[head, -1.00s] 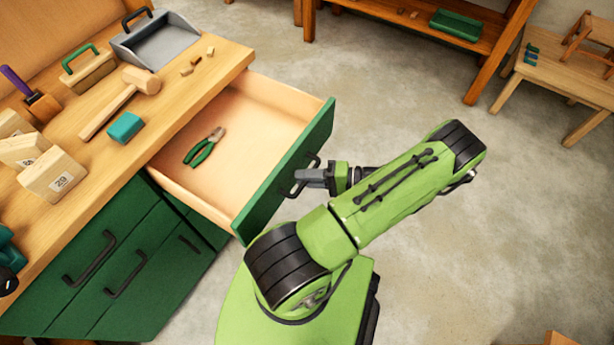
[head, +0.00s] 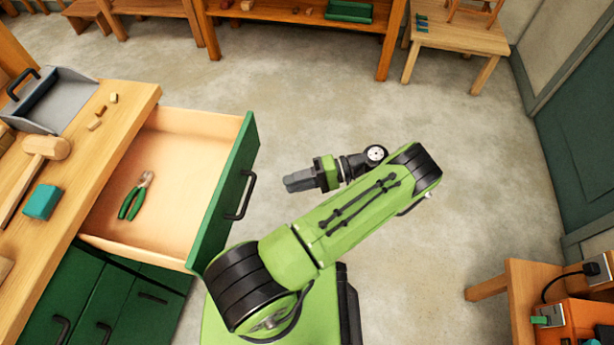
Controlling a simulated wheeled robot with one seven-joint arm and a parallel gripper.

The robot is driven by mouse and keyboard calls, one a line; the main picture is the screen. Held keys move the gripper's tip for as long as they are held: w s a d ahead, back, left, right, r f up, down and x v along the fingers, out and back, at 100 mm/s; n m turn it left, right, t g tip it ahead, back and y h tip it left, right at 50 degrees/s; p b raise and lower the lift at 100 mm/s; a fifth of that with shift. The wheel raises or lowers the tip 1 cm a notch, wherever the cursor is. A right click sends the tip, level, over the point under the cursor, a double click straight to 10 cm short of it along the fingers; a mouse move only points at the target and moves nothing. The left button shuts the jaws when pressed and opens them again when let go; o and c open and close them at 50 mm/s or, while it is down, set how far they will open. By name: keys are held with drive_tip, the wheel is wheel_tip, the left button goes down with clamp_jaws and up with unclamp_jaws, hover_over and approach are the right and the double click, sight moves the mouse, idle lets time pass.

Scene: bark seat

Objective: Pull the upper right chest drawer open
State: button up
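The upper right chest drawer (head: 223,199) is pulled well out from the green chest (head: 110,300) under the workbench. Its green front carries a black handle (head: 247,196). Green-handled pliers (head: 135,195) lie on the drawer's pale wooden floor. My gripper (head: 288,184) is to the right of the handle, apart from it, with clear floor showing between them. Its grey fingers point left toward the drawer front and look close together; I cannot make out a gap between them.
The workbench top (head: 75,150) at left holds a mallet (head: 45,150), a teal block (head: 42,202) and a grey dustpan (head: 55,100). A small table (head: 455,35) stands at the back. An orange toolbox (head: 575,325) is at lower right. The middle floor is open.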

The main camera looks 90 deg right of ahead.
drive_tip(key=shift+v, duration=1.6)
